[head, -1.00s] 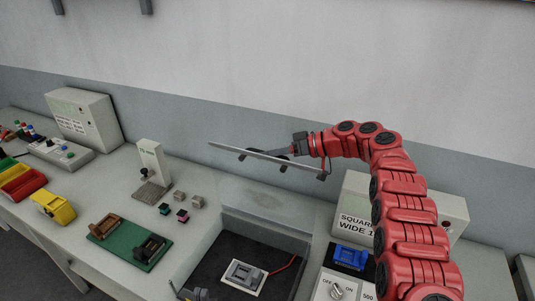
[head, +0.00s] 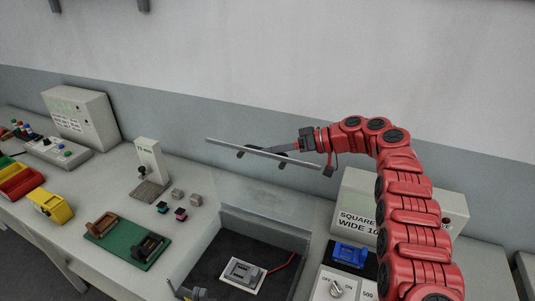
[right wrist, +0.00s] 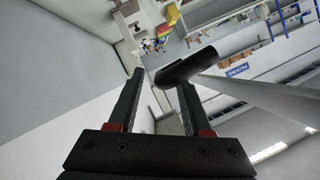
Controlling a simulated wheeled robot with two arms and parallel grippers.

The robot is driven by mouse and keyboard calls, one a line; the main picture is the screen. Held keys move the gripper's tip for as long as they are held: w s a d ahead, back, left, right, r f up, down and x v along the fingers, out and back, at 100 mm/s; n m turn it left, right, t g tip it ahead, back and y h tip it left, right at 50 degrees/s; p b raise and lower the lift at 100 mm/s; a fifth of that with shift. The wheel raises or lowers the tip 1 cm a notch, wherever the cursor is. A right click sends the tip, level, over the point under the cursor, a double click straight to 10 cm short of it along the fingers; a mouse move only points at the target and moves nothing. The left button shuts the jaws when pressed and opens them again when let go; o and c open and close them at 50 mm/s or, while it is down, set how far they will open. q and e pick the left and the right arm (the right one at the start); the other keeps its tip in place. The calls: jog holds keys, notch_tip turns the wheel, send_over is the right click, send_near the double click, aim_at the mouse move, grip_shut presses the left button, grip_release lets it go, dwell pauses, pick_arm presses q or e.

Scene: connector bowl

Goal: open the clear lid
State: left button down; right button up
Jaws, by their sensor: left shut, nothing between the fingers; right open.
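The clear lid (head: 258,187) is faint in the head view; it stands raised at the back of the dark-floored box (head: 218,252). A grey bar (head: 235,148) runs along its upper edge, with dark handle mounts beneath. My right gripper (head: 277,148) is open at this bar. In the right wrist view, a dark rounded handle part (right wrist: 185,68) shows near the fingertips, with a pale rod running right; I cannot tell whether the fingers touch it.
A grey connector on a white plate (head: 243,275) with a red wire lies in the box. A green board (head: 130,241), small cubes (head: 178,195) and a white post (head: 148,162) stand left. A blue part (head: 352,255) and switch panel (head: 338,288) are right.

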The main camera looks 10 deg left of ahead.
jog(key=p+v, duration=0.2)
jog(key=v, duration=0.8)
